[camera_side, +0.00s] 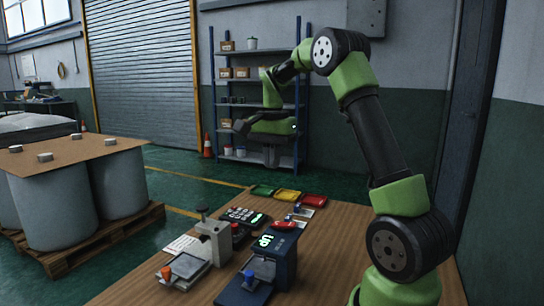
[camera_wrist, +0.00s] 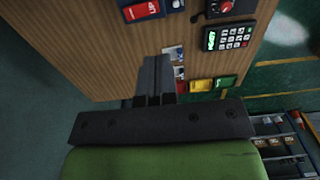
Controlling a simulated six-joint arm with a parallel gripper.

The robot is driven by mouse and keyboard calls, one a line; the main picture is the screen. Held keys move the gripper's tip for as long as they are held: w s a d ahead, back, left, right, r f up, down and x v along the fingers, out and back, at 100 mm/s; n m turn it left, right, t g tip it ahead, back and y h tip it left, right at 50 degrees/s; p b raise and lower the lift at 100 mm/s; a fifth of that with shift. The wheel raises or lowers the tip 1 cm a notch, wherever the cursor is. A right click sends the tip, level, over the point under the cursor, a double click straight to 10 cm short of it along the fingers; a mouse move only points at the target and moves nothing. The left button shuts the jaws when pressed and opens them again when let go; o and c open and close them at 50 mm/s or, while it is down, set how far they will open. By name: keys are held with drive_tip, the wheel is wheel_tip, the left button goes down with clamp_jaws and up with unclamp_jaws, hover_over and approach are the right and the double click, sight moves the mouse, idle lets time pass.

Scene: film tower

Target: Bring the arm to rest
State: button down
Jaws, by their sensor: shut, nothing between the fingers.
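My green and black arm stands at the right of the side view, raised and bent over toward the left. My gripper (camera_side: 270,157) hangs above the far part of the wooden table (camera_side: 335,247), well clear of its top, in front of the shelf. In the wrist view my gripper (camera_wrist: 154,62) shows as two dark fingers together, with nothing between them. The table also shows there (camera_wrist: 100,55), behind the fingers.
On the table are a blue device (camera_side: 285,265) marked UP, a grey press-like device (camera_side: 214,242), a keypad (camera_side: 243,215), and green (camera_side: 262,191), yellow (camera_side: 287,195) and red (camera_side: 313,200) trays. A blue shelf (camera_side: 304,110) stands behind. Space around my gripper looks clear.

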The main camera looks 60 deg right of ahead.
drive_tip(key=shift+w+r, duration=0.1)
drive_tip(key=shift+r, duration=0.25)
